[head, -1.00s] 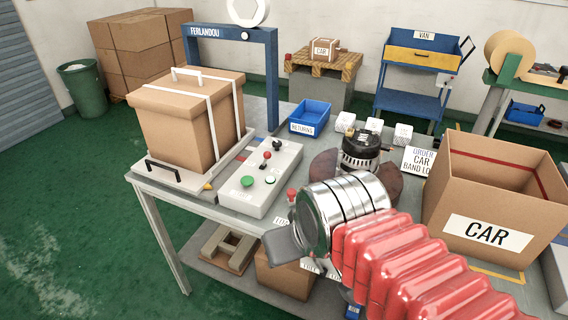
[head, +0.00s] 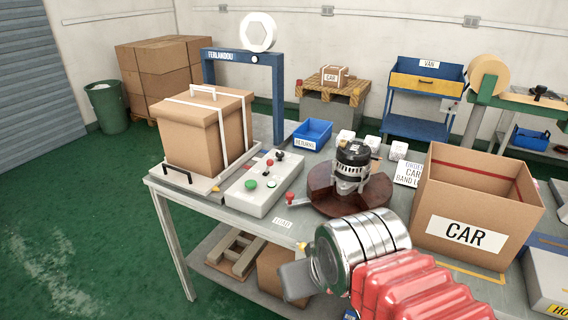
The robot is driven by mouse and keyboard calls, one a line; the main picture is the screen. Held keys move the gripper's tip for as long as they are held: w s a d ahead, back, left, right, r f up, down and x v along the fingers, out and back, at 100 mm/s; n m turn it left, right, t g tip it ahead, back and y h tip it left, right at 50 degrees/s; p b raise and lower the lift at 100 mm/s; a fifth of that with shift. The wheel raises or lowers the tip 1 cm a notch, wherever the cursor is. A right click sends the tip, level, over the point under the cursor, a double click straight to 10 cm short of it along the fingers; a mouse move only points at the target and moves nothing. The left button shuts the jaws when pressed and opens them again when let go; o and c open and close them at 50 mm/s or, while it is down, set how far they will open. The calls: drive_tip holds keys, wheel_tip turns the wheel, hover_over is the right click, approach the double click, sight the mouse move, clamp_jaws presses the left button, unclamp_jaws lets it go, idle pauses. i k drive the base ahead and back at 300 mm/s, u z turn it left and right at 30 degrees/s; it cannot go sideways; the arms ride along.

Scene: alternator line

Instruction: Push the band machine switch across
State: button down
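The band machine is a blue arch marked FERLANDOU (head: 225,56) at the table's far left. A grey control box (head: 252,196) in front of it carries a green button (head: 251,184), a red-knobbed lever (head: 269,163) and a black-knobbed lever (head: 279,157); I cannot tell which is the switch. A strapped carton (head: 203,132) sits beside the box, under or near the arch. My gripper (head: 297,282) is low over the table's front edge, apart from the control box. Only a grey finger part shows, so its opening is hidden.
An alternator (head: 351,168) stands on a round brown turntable (head: 375,194) with a red-knobbed handle, right of the control box. An open CAR carton (head: 462,234) stands at right. A blue bin (head: 313,134) lies behind. The table between box and turntable is narrow.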

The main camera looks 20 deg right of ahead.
sight(270, 162)
drive_tip(key=z, duration=0.05)
drive_tip(key=i, duration=1.15)
drive_tip(key=u, duration=0.55)
